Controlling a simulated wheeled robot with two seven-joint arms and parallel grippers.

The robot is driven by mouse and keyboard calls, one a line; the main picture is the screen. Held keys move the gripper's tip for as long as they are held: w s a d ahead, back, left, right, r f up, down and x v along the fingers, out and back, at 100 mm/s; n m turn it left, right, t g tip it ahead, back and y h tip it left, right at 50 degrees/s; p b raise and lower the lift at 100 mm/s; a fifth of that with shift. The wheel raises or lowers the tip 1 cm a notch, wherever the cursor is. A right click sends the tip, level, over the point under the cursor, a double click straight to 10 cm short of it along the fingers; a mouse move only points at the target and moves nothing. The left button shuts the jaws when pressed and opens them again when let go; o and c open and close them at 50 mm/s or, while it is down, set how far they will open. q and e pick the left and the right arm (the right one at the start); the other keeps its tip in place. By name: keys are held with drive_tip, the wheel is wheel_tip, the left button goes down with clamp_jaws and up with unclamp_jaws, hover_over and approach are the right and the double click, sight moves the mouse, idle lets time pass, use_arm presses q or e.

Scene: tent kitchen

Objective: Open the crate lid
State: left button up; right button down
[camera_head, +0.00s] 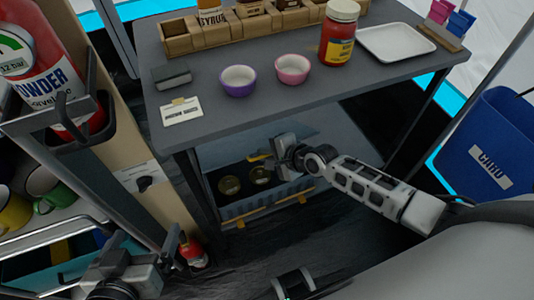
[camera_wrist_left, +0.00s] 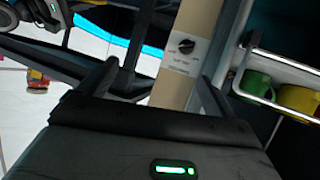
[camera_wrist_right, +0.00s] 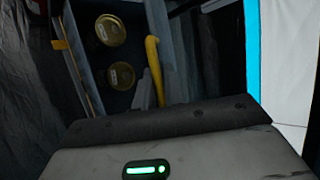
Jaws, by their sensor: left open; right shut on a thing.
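The grey-blue crate (camera_head: 268,203) stands under the table with its inside showing. Its lid (camera_head: 225,152) appears raised at the back of the crate. Two gold-topped jars (camera_head: 229,185) are inside; they also show in the right wrist view (camera_wrist_right: 121,76). My right gripper (camera_head: 270,159) is at the lid, shut on its yellow handle (camera_wrist_right: 153,70); the fingertips are mostly hidden. My left gripper (camera_head: 172,246) is open and empty at the lower left, apart from the crate. Its spread fingers show in the left wrist view (camera_wrist_left: 157,85).
The table (camera_head: 310,90) overhangs the crate, its leg beside the crate's left side. Bowls (camera_head: 238,81), a red jar (camera_head: 339,35) and a white tray (camera_head: 395,42) stand on top. A shelf with mugs (camera_head: 45,190) is at left, a blue bin (camera_head: 490,145) at right.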

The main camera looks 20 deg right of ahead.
drive_tip(key=c, duration=1.5)
unclamp_jaws()
drive_tip(key=shift+d+f, duration=0.1)
drive_tip(key=shift+f, duration=0.05)
drive_tip(key=shift+s+r, duration=0.1)
drive_tip(key=shift+r, duration=0.1)
use_arm(q)
drive_tip(key=shift+a+r+g+p, duration=0.1)
drive_tip(key=shift+r+g+p, duration=0.2)
drive_tip(key=shift+r+p, duration=1.6)
use_arm(e)
drive_tip(key=shift+p+v, duration=0.85)
drive_tip(key=shift+v, duration=7)
use_arm(q)
drive_tip(key=shift+f, duration=0.85)
use_arm(e)
drive_tip(key=shift+f, duration=0.1)
